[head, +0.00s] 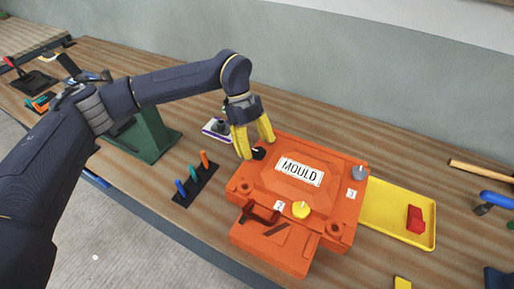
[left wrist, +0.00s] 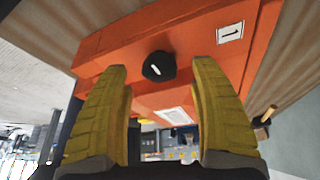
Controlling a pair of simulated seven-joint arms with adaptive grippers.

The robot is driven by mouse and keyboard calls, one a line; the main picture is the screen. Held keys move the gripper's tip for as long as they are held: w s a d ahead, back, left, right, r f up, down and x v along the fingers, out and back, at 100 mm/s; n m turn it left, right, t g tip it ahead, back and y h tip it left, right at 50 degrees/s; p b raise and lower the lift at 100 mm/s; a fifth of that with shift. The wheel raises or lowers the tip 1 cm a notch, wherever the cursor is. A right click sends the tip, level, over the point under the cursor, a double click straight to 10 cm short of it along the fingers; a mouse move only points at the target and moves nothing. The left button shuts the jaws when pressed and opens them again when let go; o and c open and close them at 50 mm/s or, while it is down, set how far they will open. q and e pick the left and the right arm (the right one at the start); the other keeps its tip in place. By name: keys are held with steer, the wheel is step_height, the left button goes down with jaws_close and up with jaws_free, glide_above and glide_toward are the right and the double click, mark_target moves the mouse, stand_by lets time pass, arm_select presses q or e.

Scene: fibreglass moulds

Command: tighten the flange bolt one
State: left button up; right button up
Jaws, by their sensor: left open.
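The orange mould (head: 333,224) with a white MOULD label lies on the wooden bench. A black knob-like bolt (head: 259,153) with a white mark sits on its far left corner. In the left wrist view the black bolt (left wrist: 159,66) shows beside a tag marked 1 (left wrist: 230,33). A yellow bolt (head: 301,209) is at the front and a grey bolt (head: 359,172) at the right, by tag 3. My left gripper (head: 258,147) has its yellow fingers open, pointing down on either side of the black bolt; I cannot tell whether they touch it. My right gripper is not in view.
A yellow tray (head: 383,222) holding a red block (head: 415,219) stands right of the mould. A black rack (head: 197,185) with coloured pegs and a white-and-purple box (head: 217,131) are to the left. A blue-handled tool (head: 495,199) lies at the right edge.

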arm_select(q)
steer(key=v, duration=1)
steer(key=shift+r, duration=0.35)
steer(key=shift+a, duration=0.1)
